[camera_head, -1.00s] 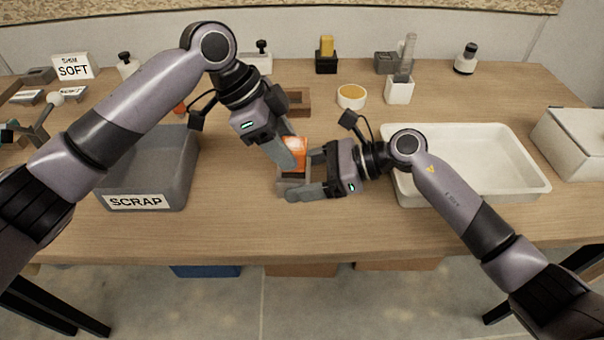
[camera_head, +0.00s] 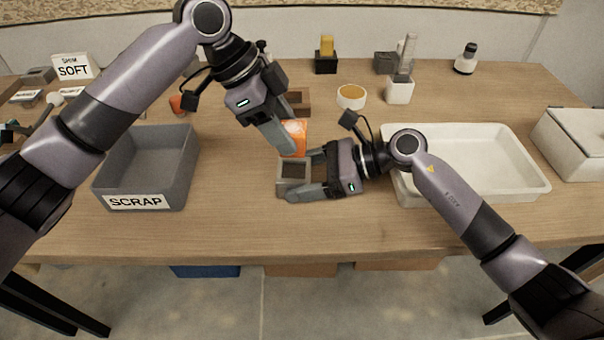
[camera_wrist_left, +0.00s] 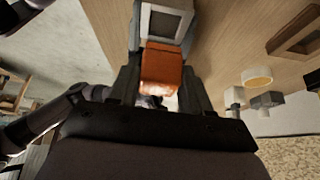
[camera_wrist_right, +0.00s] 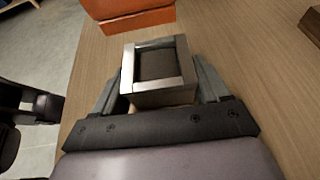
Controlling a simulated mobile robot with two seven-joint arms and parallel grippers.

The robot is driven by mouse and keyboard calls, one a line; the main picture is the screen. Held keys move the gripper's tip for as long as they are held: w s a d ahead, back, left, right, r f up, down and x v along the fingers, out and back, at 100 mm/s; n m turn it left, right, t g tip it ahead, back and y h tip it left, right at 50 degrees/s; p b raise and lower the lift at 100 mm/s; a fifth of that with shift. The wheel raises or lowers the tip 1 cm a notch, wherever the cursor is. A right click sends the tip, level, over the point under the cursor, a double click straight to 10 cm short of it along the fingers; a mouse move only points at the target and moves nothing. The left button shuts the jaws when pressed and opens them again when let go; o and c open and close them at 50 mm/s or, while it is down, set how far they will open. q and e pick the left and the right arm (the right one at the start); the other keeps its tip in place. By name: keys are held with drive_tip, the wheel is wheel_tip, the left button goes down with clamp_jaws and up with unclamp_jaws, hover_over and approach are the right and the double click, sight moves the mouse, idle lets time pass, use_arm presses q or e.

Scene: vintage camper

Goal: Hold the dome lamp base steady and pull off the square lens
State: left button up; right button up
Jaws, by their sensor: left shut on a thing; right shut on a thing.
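The orange square lens (camera_head: 295,136) is held by my left gripper (camera_head: 291,146), which is shut on it. The lens hangs above and a little behind the lamp base and looks apart from it. It also shows between the fingers in the left wrist view (camera_wrist_left: 161,70) and at the top of the right wrist view (camera_wrist_right: 128,14). The grey square lamp base (camera_head: 283,180) sits on the table with its dark hollow top exposed. My right gripper (camera_head: 308,177) is shut on the base from the right. The base fills its jaws in the right wrist view (camera_wrist_right: 158,98).
A grey SCRAP bin (camera_head: 187,185) stands left of the base and a white tray (camera_head: 530,185) stands right. A brown wooden frame (camera_head: 300,108) and a small round cup (camera_head: 351,103) lie behind. The table front before the base is clear.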

idle(0.3)
drive_tip(key=o, duration=1.3)
drive_tip(key=v, duration=1.2)
